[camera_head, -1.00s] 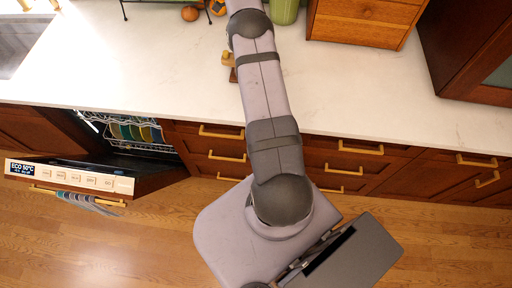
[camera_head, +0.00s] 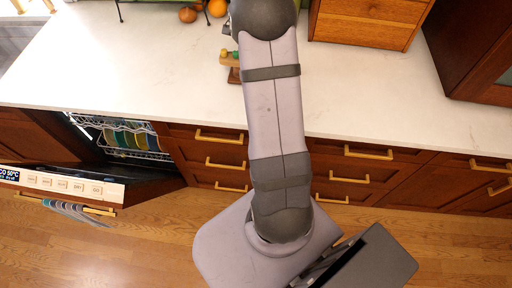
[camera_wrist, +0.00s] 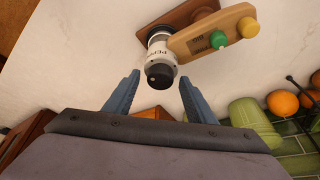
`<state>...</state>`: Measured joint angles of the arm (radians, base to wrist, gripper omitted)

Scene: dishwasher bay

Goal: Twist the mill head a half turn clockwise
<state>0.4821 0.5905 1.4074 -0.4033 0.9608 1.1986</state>
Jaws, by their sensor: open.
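The pepper mill (camera_wrist: 160,58) shows in the wrist view, with a white lettered body and a black end (camera_wrist: 159,76) pointing toward my gripper. It stands at a wooden holder (camera_wrist: 215,35) that carries a green knob and a yellow knob. My gripper (camera_wrist: 156,82) is open, with its two blue fingers apart. In the picture the black end lies between the fingertips, but I cannot tell whether they are level with it; no contact shows. In the head view part of the wooden holder (camera_head: 230,58) shows beside my arm, which hides the mill and my gripper.
The white counter (camera_head: 390,100) is mostly clear. A wooden drawer box (camera_head: 365,22) stands at the back right. Oranges (camera_wrist: 283,103) and a green container (camera_wrist: 253,120) are near the tiled wall. The dishwasher door (camera_head: 75,185) hangs open at the left, with dishes in its rack.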

